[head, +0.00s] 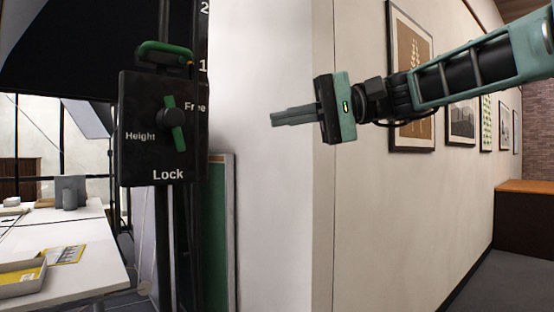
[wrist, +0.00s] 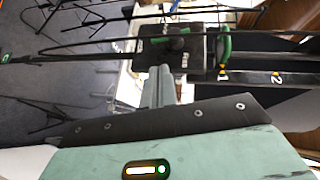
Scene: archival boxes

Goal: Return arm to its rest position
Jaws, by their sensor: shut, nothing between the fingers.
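My gripper (head: 275,119) is shut and empty, in the air in front of the pale wall's corner in the head view. It points left, toward the black control box (head: 150,155), and is apart from it. In the wrist view my gripper's fingers (wrist: 158,72) lie together and point up the picture toward the same box (wrist: 193,48). My arm reaches in from the upper right of the head view. The box is marked Height, Free and Lock and has a green-tipped knob (head: 170,116) and a green handle (head: 163,53) above it.
A white table (head: 70,270) with an open yellow-lined box (head: 22,277) stands at the left. A green panel (head: 222,235) leans by the wall corner. Framed pictures (head: 411,75) hang along the wall on the right, close to my arm. Open floor (head: 498,282) shows at the lower right.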

